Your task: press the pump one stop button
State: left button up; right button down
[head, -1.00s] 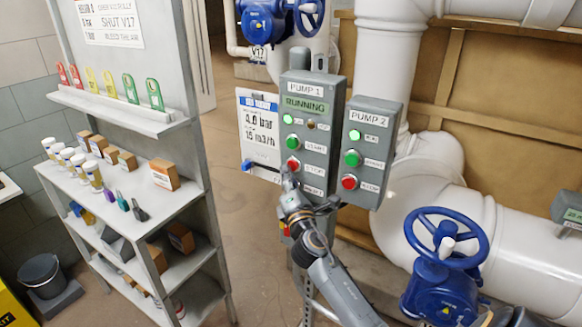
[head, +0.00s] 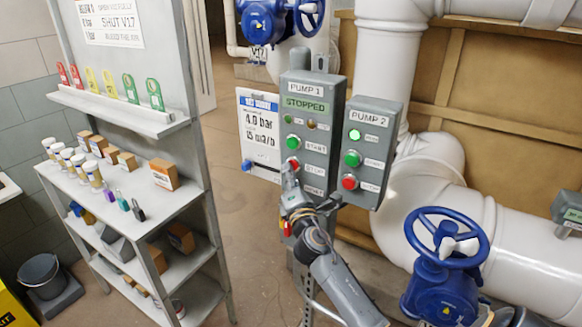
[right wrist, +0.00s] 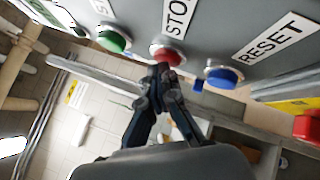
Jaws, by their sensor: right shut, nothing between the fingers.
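The grey PUMP 1 box (head: 310,130) stands upright in the head view, and its display reads STOPPED. Its red stop button (head: 292,164) sits below the green start button (head: 293,142). My right gripper (head: 289,178) is shut and empty, with its fingertips at the stop button's lower edge. In the right wrist view the shut fingertips (right wrist: 162,70) are at the red stop button (right wrist: 167,54), between the green button (right wrist: 113,40) and the blue reset button (right wrist: 222,77). I cannot tell whether they touch it. My left gripper is out of view.
The PUMP 2 box (head: 371,150), with its own red button (head: 349,182), stands close on the right. A blue valve wheel (head: 446,238) is at lower right. A shelf (head: 150,215) with small boxes and bottles is on the left. Open floor lies between shelf and boxes.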

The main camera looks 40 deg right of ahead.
jog(key=shift+s+a, duration=0.4)
jog(key=shift+a, duration=0.35)
jog(key=shift+s+a, duration=0.3)
jog(key=shift+a, duration=0.5)
jog(key=shift+s+a, duration=0.35)
jog(key=shift+a, duration=0.4)
jog(key=shift+s+a, duration=0.3)
jog(key=shift+a, duration=0.5)
